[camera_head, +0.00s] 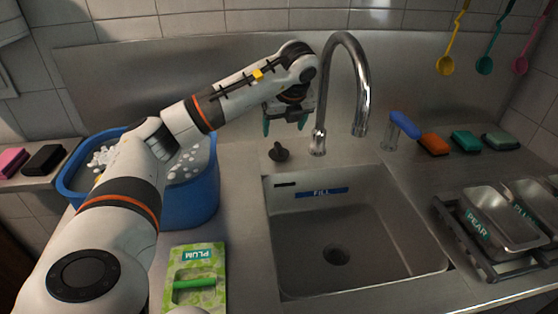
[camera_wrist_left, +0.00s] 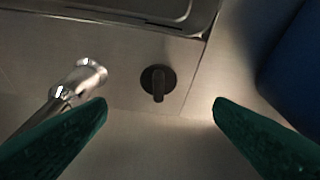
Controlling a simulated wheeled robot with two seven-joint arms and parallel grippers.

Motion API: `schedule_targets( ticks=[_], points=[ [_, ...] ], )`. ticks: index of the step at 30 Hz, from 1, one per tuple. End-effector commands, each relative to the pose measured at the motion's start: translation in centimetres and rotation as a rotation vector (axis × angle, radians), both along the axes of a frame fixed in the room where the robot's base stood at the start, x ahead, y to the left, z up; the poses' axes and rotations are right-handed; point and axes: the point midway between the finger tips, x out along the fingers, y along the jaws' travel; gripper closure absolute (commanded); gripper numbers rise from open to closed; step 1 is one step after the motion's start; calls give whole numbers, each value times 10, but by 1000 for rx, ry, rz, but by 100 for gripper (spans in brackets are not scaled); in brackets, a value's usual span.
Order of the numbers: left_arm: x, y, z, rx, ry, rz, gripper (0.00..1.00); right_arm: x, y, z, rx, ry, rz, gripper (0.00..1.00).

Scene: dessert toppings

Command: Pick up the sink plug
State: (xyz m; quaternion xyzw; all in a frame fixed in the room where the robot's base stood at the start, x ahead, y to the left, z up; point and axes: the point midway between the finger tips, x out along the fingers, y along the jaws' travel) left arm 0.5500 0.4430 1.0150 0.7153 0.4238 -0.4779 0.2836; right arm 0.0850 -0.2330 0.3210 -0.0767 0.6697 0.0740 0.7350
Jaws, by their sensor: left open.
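The dark sink plug (camera_head: 279,152) stands on the steel counter behind the sink's back left corner, left of the tap base. In the left wrist view the plug (camera_wrist_left: 158,83) is a dark round disc with a raised grip, lying between and beyond my two green fingertips. My left gripper (camera_head: 285,124) is open and empty, pointing down above the plug and apart from it. It also shows in the left wrist view (camera_wrist_left: 160,108). My right gripper is not in view.
The chrome tap (camera_head: 318,140) rises close to the right of the plug. The sink (camera_head: 350,225) is in front, with a "FILL" label. A blue tub (camera_head: 205,200) stands left, a green "PLUM" packet (camera_head: 212,258) at the front. Sponges and metal pans are at the right.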

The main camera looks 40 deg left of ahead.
Motion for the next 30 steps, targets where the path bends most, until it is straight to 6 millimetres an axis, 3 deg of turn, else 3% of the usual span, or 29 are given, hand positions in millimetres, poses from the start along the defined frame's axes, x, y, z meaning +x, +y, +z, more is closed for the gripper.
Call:
schedule_targets(
  ticks=[9, 16, 24, 30],
  points=[
    [9, 18, -46, 1, 3, 3, 24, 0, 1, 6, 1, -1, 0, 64],
    [14, 25, -62, 1, 3, 2, 24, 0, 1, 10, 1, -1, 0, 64],
    [23, 38, -95, 0, 3, 1, 24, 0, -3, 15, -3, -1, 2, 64],
    [24, 40, -99, 0, 1, 0, 24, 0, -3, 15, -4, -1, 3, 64]
  ],
)
